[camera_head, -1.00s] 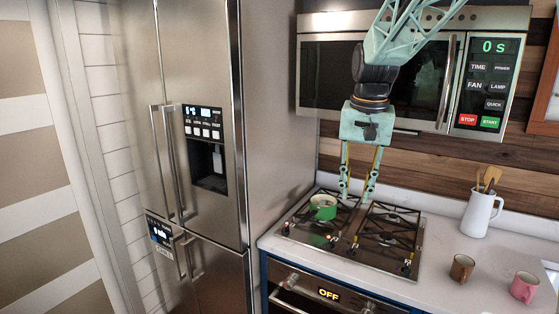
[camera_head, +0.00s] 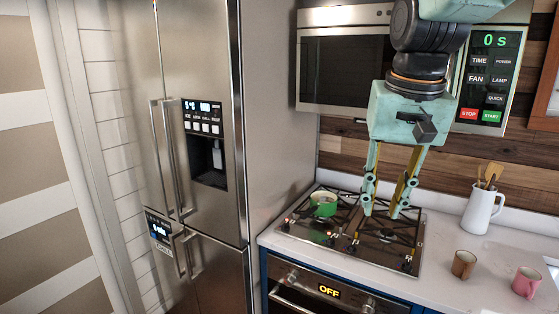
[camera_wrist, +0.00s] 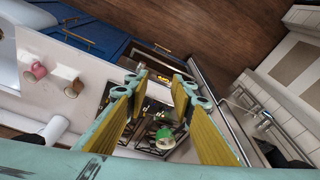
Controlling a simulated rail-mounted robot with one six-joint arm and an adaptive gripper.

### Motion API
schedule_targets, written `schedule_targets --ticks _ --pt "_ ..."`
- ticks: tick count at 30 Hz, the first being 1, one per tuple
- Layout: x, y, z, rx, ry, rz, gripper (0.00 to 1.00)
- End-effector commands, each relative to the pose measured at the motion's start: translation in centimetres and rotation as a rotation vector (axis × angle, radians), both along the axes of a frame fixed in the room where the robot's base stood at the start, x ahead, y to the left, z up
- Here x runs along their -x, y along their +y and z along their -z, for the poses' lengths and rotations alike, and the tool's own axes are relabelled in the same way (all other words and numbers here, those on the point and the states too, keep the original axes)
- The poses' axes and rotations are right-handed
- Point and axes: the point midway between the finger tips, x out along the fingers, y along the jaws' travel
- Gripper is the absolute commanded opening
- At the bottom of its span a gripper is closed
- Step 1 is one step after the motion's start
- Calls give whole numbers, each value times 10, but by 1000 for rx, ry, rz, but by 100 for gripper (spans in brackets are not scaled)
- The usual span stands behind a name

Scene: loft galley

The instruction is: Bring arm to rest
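My gripper (camera_head: 383,212) hangs pointing down in front of the microwave, above the right part of the cooktop. Its two fingers are spread apart with nothing between them, so it is open and empty. In the wrist view my gripper (camera_wrist: 158,88) also shows its fingers wide apart, with the cooktop well below. My arm comes in from the top of the head view and hides part of the microwave door.
A green pot (camera_head: 323,204) stands on the left of the cooktop (camera_head: 345,250). A brown mug (camera_head: 463,265), a pink mug (camera_head: 526,282) and a white pitcher (camera_head: 481,211) with utensils stand on the counter at right. The microwave (camera_head: 345,72) is behind; the fridge (camera_head: 205,110) is at left.

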Motion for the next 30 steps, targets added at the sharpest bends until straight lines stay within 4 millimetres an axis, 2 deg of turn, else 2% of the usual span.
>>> schedule_targets --ticks 14,30 --pt "90 0 4 14 -41 -60 23" --pt "186 0 28 35 -85 -129 23"
